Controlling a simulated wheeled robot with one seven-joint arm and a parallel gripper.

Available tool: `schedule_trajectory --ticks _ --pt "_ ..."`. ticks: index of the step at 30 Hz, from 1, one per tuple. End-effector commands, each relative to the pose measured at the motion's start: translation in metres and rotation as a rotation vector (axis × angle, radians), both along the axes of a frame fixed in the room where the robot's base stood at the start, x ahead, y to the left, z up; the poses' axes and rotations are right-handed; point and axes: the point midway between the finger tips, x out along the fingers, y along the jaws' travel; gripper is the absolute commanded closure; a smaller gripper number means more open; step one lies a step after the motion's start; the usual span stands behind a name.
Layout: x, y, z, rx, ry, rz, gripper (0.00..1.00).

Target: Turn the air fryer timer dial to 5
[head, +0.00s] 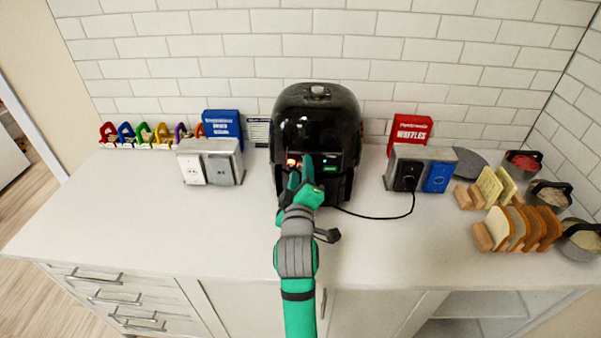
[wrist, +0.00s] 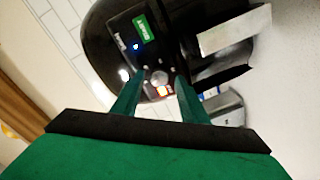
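The black air fryer (head: 316,120) stands against the tiled wall at the middle of the counter; it also fills the top of the wrist view (wrist: 105,25). Its front panel has a green label (wrist: 140,27), a small blue light and an orange-red glow. A small round grey knob (wrist: 159,77), which looks like a dial, shows between my fingertips in the wrist view. Its number marks are too small to read. My gripper (head: 300,172) is at the panel front, fingers apart in the wrist view (wrist: 158,82). I cannot tell whether the fingers touch the knob.
A grey outlet box (head: 225,163) stands left of the fryer and another (head: 438,168) stands right, with a black cord (head: 375,217) plugged in. Bread racks (head: 515,230) and small pots (head: 549,194) fill the right end. The front left counter (head: 140,215) is clear.

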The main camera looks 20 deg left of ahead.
Motion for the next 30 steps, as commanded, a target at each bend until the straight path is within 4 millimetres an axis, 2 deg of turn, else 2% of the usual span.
schedule_trajectory --ticks 8,13,24,30 --pt "-0.002 0.004 0.0 0.0 0.0 0.006 0.59" --pt "-0.012 0.0 0.001 0.002 -0.001 0.005 0.59" --pt "-0.074 -0.025 0.004 0.002 0.0 -0.004 0.59" --pt "-0.095 -0.034 0.006 0.001 0.0 -0.007 0.59"
